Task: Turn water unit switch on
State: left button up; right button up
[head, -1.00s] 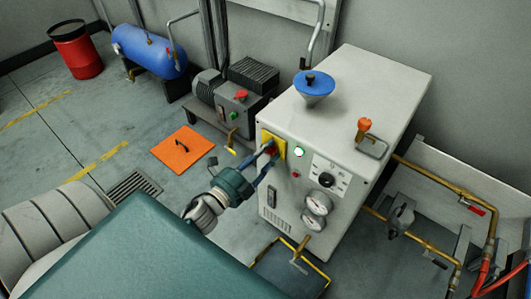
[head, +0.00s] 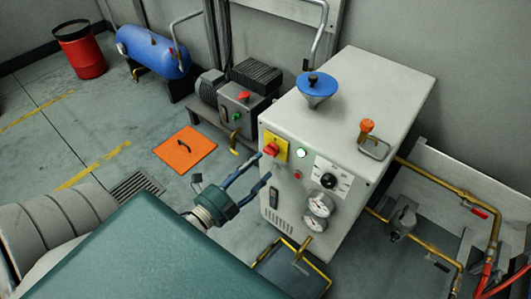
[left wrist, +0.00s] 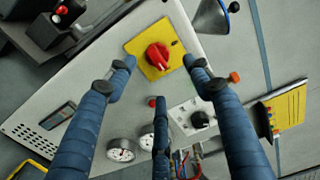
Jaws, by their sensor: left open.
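The water unit (head: 345,105) is a white box cabinet. Its red rotary switch (head: 271,149) sits on a yellow plate (head: 281,148) at the upper left of the front face. In the left wrist view the red switch (left wrist: 158,56) is upright between two fingers, unobstructed. A round green lamp (head: 301,153) beside the plate looks lit. My left gripper (head: 262,167) is open and empty, its blue fingers just below and left of the switch, apart from it by a small gap. My right gripper is out of view.
A dial (head: 328,181), two gauges (head: 319,205) and a small red button (head: 297,175) are on the front face. A blue funnel (head: 316,88) stands on top. Brass pipes (head: 430,177) run at the right. Floor left of the unit is mostly clear around an orange plate (head: 185,150).

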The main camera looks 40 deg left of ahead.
pick_arm(q)
jog(key=s, duration=0.5)
jog(key=shift+a, duration=0.15)
jog(key=s+d+f+n+g+y+p, duration=0.15)
jog(key=s+f+n+g+p, duration=0.25)
jog(key=f+n+p, duration=0.4)
jog(key=s+d+f+n+g+y+p, duration=0.1)
jog(key=s+d+f+n+g+p, duration=0.4)
jog(key=p, duration=0.6)
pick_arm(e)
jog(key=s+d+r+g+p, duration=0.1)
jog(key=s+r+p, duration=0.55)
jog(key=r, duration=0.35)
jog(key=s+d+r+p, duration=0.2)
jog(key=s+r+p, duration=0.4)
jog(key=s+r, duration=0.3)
pick_arm(q)
jog(key=s+d+f+n+g+b, duration=0.1)
jog(key=s+f+g, duration=0.3)
jog(key=s, duration=0.7)
jog(key=s+d+f+n+g+b, duration=0.1)
jog(key=s+f+g, duration=0.3)
jog(key=s, duration=0.8)
jog(key=shift+d+f+n+h+b, duration=0.35)
jog(key=shift+f+n+h+b, duration=0.15)
jog(key=shift+n+b, duration=0.35)
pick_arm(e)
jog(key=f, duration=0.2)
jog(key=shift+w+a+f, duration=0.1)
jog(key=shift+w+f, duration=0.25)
